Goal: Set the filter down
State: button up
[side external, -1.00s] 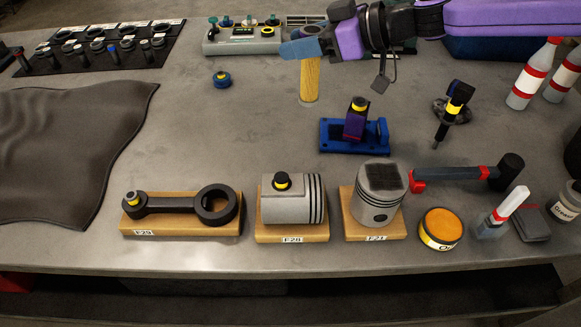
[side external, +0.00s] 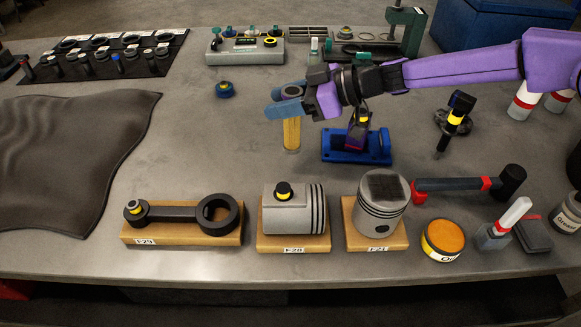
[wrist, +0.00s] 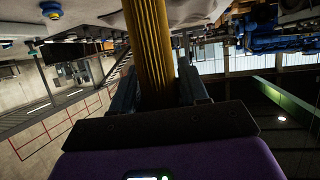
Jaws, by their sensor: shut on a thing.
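The filter (side external: 292,134) is a yellow pleated cylinder with a dark end cap on top. It stands roughly upright in the side external view, left of the blue fixture. My gripper (side external: 288,108) is shut on its upper part, reaching in from the right with blue fingers. In the wrist view the filter (wrist: 152,50) runs up between the two dark fingers of my gripper (wrist: 155,88). The filter's lower end is at or very near the grey bench top (side external: 215,150); I cannot tell whether it touches.
A blue fixture (side external: 340,148) stands just right of the filter. A small blue puck (side external: 225,90) lies behind left. A connecting rod (side external: 180,208) and two pistons (side external: 292,208) (side external: 381,205) rest on wooden blocks in front. Bench around the filter's left is clear.

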aim_at(286, 139)
notch_tip(286, 139, down, 10)
jog(key=shift+r, duration=0.25)
jog(key=shift+f, duration=0.1)
jog(key=o, duration=1.1)
jog(key=shift+d+r, duration=0.2)
jog(key=v, duration=1.1)
jog(key=shift+d+r, duration=0.15)
jog(key=shift+d, duration=0.15)
jog(key=shift+s, duration=0.15)
